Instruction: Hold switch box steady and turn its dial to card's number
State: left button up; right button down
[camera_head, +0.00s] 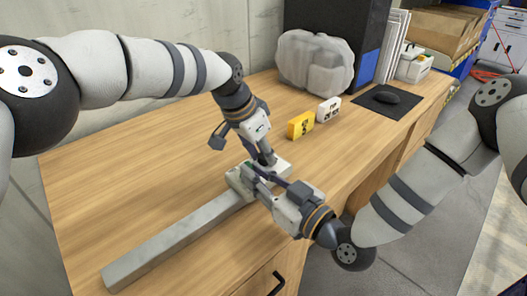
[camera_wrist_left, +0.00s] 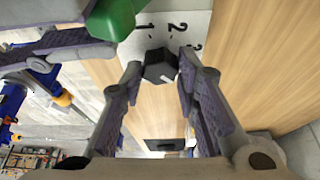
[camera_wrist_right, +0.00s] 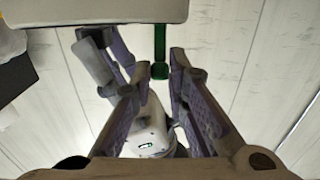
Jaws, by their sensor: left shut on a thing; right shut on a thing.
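My left gripper (camera_head: 266,160) is shut on the black dial (camera_wrist_left: 158,68), whose white mark points toward lower right there. My right gripper (camera_head: 250,176) is shut at the box; a green part (camera_wrist_right: 160,62) shows between its fingers, and their contact is partly hidden. The yellow card (camera_head: 300,125) stands behind; I cannot read its dark number surely.
A white block (camera_head: 328,110) with dark marks stands beside the yellow card. The grey bar (camera_head: 180,240) runs toward the front left. A bagged bundle (camera_head: 314,65), dark case and mouse on a pad (camera_head: 387,99) are farther back. The table's left part is clear.

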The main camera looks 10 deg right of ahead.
pick_arm(q)
jog(key=shift+w+a+m+g+h, duration=0.15)
jog(key=shift+m+g, duration=0.25)
jog(key=shift+m, duration=0.75)
jog(key=shift+w+d+m+g+h, duration=0.15)
jog(key=shift+m+g, duration=0.25)
jog(key=shift+m, duration=0.75)
jog(key=shift+s+a, duration=0.1)
jog(key=shift+a, duration=0.05)
jog(key=o, duration=1.2)
jog(key=shift+c, duration=0.2)
jog(key=v, duration=1.2)
